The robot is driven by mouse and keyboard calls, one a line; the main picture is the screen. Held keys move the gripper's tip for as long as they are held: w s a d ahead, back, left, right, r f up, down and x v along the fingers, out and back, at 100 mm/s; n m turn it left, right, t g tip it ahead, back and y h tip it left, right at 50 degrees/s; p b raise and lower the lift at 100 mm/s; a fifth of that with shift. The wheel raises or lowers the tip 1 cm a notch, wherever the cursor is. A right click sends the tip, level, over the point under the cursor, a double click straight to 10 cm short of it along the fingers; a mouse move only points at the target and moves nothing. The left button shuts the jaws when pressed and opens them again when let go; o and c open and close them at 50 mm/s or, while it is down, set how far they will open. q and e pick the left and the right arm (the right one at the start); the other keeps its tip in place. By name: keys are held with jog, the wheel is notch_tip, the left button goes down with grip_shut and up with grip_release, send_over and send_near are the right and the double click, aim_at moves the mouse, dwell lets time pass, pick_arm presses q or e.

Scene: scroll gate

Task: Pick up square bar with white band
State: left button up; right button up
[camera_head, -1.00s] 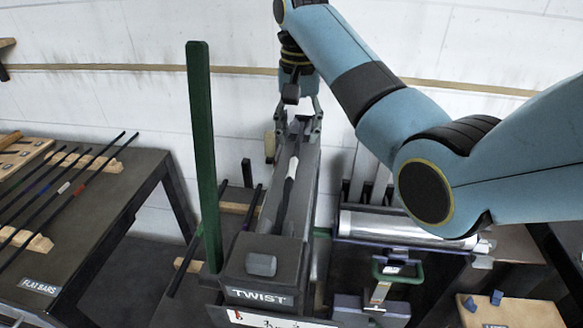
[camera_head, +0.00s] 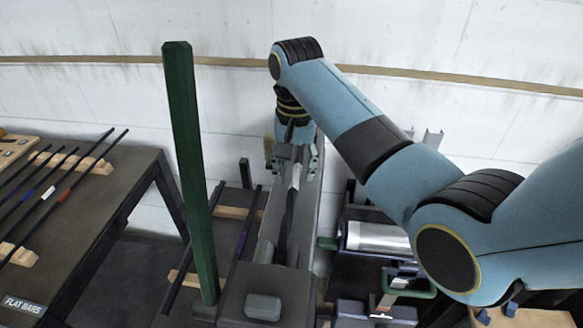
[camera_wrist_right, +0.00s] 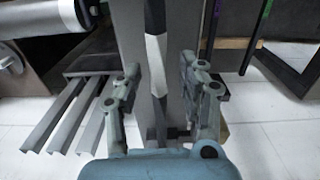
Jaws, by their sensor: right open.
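The square bar with the white band (camera_head: 288,222) is dark and lies lengthwise along the grey twist bench (camera_head: 262,282). Its pale band shows in front of my right gripper (camera_head: 298,160). In the right wrist view the bar (camera_wrist_right: 154,16) runs down the middle, its white band (camera_wrist_right: 156,62) between the two fingers. My right gripper (camera_wrist_right: 158,72) is open there, one finger on each side of the bar with gaps to both. I cannot tell its exact height over the bar. My left gripper is not in view.
A tall green post (camera_head: 190,175) rises left of the bench. A flat-bar table (camera_head: 110,215) with several thin rods stands at left; one rod has a white mark (camera_head: 48,193). A silver cylinder (camera_head: 375,237) lies right of the bench. The wall is behind.

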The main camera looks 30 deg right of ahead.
jog(key=shift+s+a+r, duration=0.15)
jog(key=shift+s+r, duration=0.05)
jog(key=shift+s, duration=0.05)
jog(key=shift+s+a, duration=0.1)
jog(key=shift+s, duration=0.05)
jog(key=c, duration=0.4)
jog(key=shift+c, duration=1.3)
grip_shut()
jog(key=shift+r, duration=0.1)
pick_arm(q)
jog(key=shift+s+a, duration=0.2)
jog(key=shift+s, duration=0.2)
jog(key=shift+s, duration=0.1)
